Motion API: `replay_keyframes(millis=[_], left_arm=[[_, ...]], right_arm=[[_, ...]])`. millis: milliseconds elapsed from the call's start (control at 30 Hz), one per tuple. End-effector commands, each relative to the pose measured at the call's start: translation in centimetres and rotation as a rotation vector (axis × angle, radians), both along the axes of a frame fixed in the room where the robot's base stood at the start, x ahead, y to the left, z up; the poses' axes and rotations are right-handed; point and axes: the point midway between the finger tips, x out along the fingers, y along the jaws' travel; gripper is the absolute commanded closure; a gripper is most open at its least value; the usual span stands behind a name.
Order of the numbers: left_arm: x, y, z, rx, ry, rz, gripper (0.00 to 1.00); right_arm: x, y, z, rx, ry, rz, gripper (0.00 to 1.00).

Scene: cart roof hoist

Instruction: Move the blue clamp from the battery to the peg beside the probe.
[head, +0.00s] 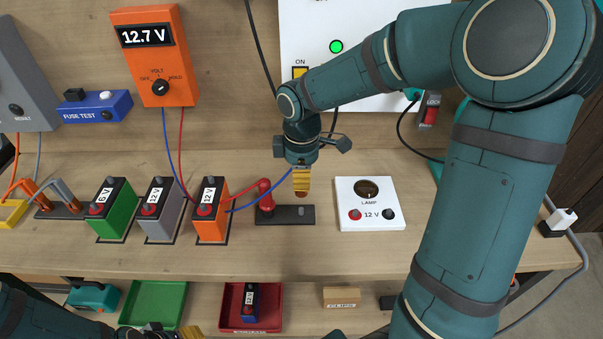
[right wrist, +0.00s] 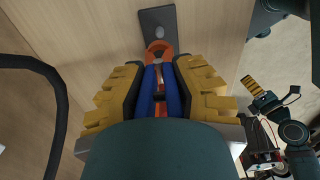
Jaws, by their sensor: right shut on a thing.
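My right gripper (head: 301,190) is shut on the blue clamp (right wrist: 158,92), whose blue handles show between the yellow fingers in the right wrist view. Its copper-coloured jaws (right wrist: 158,50) point at a dark plate with a small grey peg (right wrist: 158,32). In the head view, the clamp is above the right part of this dark base (head: 292,216); whether it touches the peg I cannot tell. The red probe (head: 265,194) stands on the base's left part. The orange battery (head: 211,222) is left of it, apart from the clamp. My left gripper (head: 188,332) is at the bottom edge, partly cut off.
A blue lead runs from the orange meter (head: 155,60), reading 12.7 V, to the clamp. Grey (head: 160,220) and green (head: 114,218) batteries stand further left. A white lamp box (head: 370,220) is close right of the base. Green and red trays (head: 228,320) lie below.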

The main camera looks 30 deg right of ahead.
Motion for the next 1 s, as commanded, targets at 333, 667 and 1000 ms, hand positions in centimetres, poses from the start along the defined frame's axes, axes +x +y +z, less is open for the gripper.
replay_keyframes(millis=[333,667,1000], left_arm=[[-0.2,0.0,-2.4,-0.001,0.003,-0.006,0.53],[0.1,0.0,-3.2,0.001,-0.001,-0.004,0.53],[0.1,0.0,-3.1,0.000,-0.002,-0.003,0.53]], right_arm=[[0.0,0.0,-3.4,0.000,0.000,0.000,1.00],[0.0,0.0,-4.6,0.000,0.000,0.000,1.00],[0.0,0.0,-4.5,0.000,0.000,0.000,1.00]])
